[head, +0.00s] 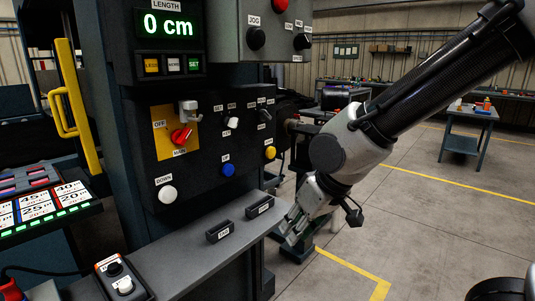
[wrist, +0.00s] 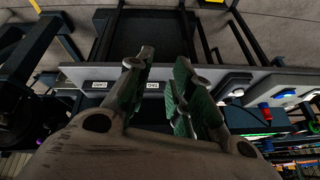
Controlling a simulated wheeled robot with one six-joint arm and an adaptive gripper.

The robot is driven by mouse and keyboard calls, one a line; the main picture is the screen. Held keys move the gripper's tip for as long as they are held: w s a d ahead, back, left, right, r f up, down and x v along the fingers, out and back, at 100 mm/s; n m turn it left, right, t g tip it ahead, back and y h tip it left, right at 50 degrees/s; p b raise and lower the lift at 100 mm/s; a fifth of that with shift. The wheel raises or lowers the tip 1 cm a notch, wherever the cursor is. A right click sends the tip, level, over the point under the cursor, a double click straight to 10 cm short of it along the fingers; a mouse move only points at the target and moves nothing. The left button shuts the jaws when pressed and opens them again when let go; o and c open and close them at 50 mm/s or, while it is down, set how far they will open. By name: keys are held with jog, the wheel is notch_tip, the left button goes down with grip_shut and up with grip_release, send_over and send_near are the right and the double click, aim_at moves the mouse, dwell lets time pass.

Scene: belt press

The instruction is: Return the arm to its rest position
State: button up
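My gripper (head: 294,226) hangs at the right end of a grey shelf (head: 190,250), pointing down and left, with the arm reaching in from the upper right. In the wrist view my gripper (wrist: 160,78) has its green-padded fingers apart, with nothing visible between them. Two small black labelled blocks, one at left (head: 219,231) and one at right (head: 260,207), sit on the shelf. Whether the fingertips touch the shelf edge is unclear.
The black control panel (head: 215,150) with a red main switch (head: 181,136) and several knobs stands behind the shelf. A length display (head: 168,25) reads 0 cm. A yellow handle (head: 70,105) is at left. Open floor (head: 430,215) lies right, with a small table (head: 468,112) farther back.

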jog(key=s+d+r+m+h, duration=0.1)
jog(key=s+d+r+m, duration=0.1)
jog(key=d, duration=0.8)
jog(key=s+d+r+m+h, duration=0.2)
jog(key=s+d+r, duration=0.1)
jog(key=d, duration=0.7)
jog(key=s+d+r+m+t+h, duration=0.1)
jog(key=s+d+r+m, duration=0.2)
jog(key=d, duration=0.7)
jog(key=shift+d+r, duration=0.25)
jog(key=shift+r, duration=0.6)
